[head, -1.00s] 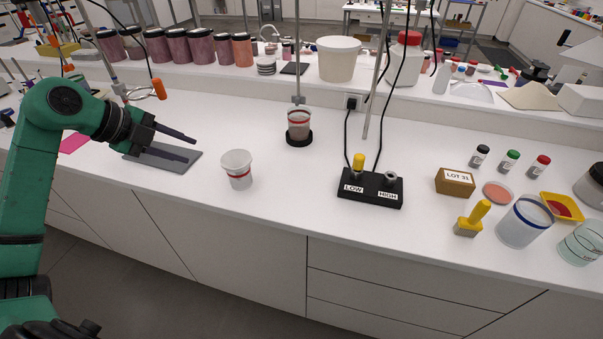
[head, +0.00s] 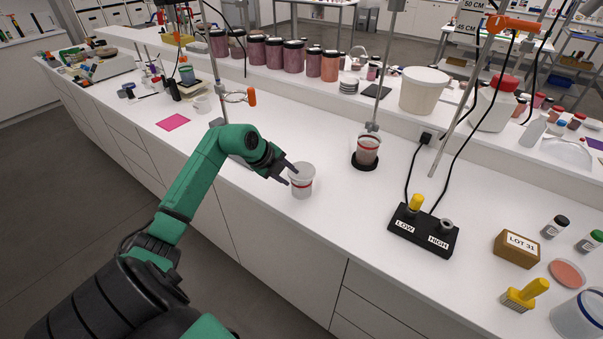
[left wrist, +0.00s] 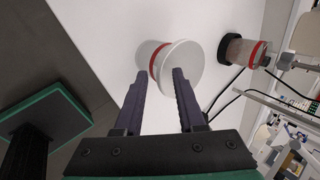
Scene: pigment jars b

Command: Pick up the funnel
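I cannot clearly make out a funnel. A white cup-like vessel with a red band (head: 301,184) stands on the white bench; its pale round top shows in the left wrist view (left wrist: 184,68). My left gripper (head: 291,174) is close beside this vessel, at its left in the head view. In the left wrist view the gripper (left wrist: 160,78) is open, with its two dark fingers apart and the vessel just beyond their tips. Whether a finger touches it, I cannot tell. A ring stand (head: 238,97) with an orange clamp is behind my left arm. My right gripper is not in view.
A filled cup with a red band (head: 367,152) stands on a dark round base behind the vessel. A black switch box (head: 424,231), a LOT 31 block (head: 517,250) and a yellow brush (head: 525,294) are to the right. A pink sheet (head: 173,122) lies at the left.

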